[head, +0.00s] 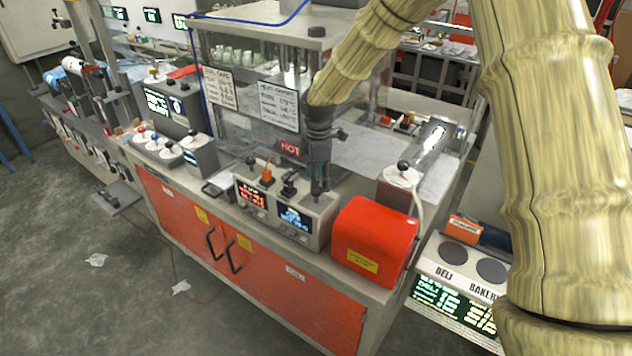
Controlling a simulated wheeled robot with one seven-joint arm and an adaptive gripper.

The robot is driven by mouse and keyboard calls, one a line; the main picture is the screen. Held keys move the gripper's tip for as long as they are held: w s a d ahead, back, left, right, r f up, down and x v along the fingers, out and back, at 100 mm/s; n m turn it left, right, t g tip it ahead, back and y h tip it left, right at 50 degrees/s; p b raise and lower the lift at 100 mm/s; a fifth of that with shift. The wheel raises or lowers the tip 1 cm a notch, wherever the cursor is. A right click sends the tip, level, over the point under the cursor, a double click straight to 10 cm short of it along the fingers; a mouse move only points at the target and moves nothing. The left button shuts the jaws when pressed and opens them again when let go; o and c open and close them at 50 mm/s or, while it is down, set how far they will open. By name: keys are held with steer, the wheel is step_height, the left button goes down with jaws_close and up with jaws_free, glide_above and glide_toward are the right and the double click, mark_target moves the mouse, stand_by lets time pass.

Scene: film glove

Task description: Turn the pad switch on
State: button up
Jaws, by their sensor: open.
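A white control box (285,212) with a red-lit and a blue-lit display stands on the red-fronted counter. On its top are an orange switch (267,173) and a black switch (289,184); I cannot read which is the pad switch or tell its position. My gripper (318,188) points down over the right end of the box top, just right of the black switch. It is open and nothing shows between its fingers. I cannot tell whether the fingertips touch the box. My gripper hides part of the box's right end.
A red box (374,242) stands close to the right of the control box. Knobbed round discs (171,148) lie to the left. A unit with two dark round pads (453,253) is at right.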

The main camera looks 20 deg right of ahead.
mark_target(316, 195)
steer(key=w+f, duration=0.1)
steer(key=f, duration=0.1)
steer(key=w+f+p, duration=0.1)
steer(key=f, duration=0.1)
steer(key=w+f, duration=0.2)
steer(key=shift+d, duration=0.15)
steer(key=shift+s+r, duration=0.3)
steer(key=shift+s, duration=0.3)
steer(key=shift+s+r, duration=0.3)
steer(key=shift+s, duration=0.3)
steer(key=shift+s+r, duration=0.2)
steer(key=shift+s, duration=0.05)
steer(key=c, duration=0.3)
steer(key=shift+w+f, duration=0.6)
steer(key=shift+w, duration=0.1)
steer(key=c, duration=0.7)
steer(key=shift+s, duration=0.1)
steer(key=shift+c, duration=0.2)
